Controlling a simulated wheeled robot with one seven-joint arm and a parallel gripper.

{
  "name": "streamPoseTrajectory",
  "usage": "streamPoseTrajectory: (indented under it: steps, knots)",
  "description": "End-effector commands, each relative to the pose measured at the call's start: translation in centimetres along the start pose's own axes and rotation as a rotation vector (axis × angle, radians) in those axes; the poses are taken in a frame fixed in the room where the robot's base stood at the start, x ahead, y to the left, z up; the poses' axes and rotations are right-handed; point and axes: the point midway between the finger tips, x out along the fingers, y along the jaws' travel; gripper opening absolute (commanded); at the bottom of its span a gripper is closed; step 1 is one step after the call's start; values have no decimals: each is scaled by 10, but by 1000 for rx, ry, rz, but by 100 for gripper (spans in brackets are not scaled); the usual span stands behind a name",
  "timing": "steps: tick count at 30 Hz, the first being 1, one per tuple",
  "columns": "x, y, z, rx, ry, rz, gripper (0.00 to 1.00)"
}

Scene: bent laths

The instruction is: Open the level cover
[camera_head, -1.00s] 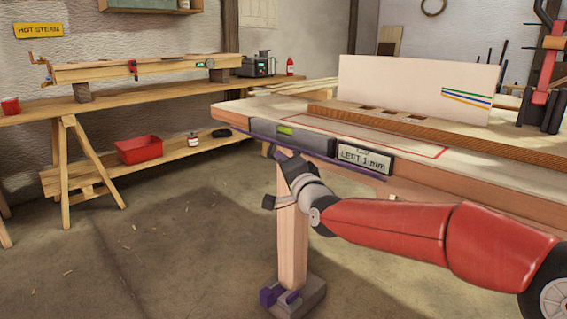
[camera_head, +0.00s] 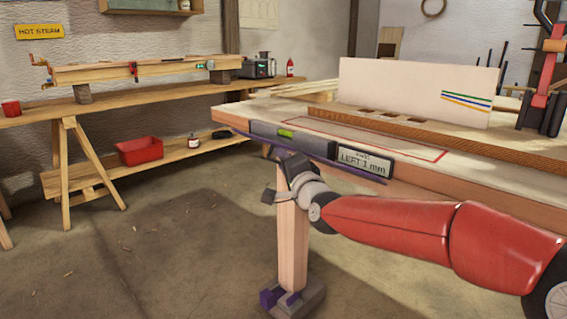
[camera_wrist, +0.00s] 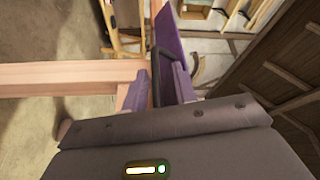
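The level is a long grey instrument (camera_head: 322,147) along the front edge of the workbench, with a green vial (camera_head: 286,133) and a display reading "LEFT 1 mm" (camera_head: 364,163). A purple strip (camera_head: 345,172) runs below it and looks like the cover, though I cannot be sure. My gripper (camera_head: 283,178) is just under this edge, by the bench leg. In the wrist view, a purple panel (camera_wrist: 169,42) and a dark bar (camera_wrist: 155,75) lie ahead. The fingers of my gripper (camera_wrist: 158,88) stand apart on either side of the bar. Firm contact with it is not visible.
The workbench top (camera_head: 225,114) carries a pale upright board (camera_head: 400,88) and a brown slotted strip (camera_head: 420,128). A wooden bench leg (camera_head: 292,235) stands close to my gripper. A second bench (camera_head: 130,98) is at the left, with open floor (camera_head: 160,255) between.

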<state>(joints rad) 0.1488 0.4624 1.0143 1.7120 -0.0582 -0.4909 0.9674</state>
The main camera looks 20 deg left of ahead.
Motion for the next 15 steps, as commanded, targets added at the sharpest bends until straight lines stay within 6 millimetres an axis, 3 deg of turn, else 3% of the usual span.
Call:
streamPoseTrajectory:
  steps: [10, 15]
  knots:
    - [-2, -1, 0, -1, -1, -2, 31]
    - [-18, 0, -1, -3, 3, -2, 31]
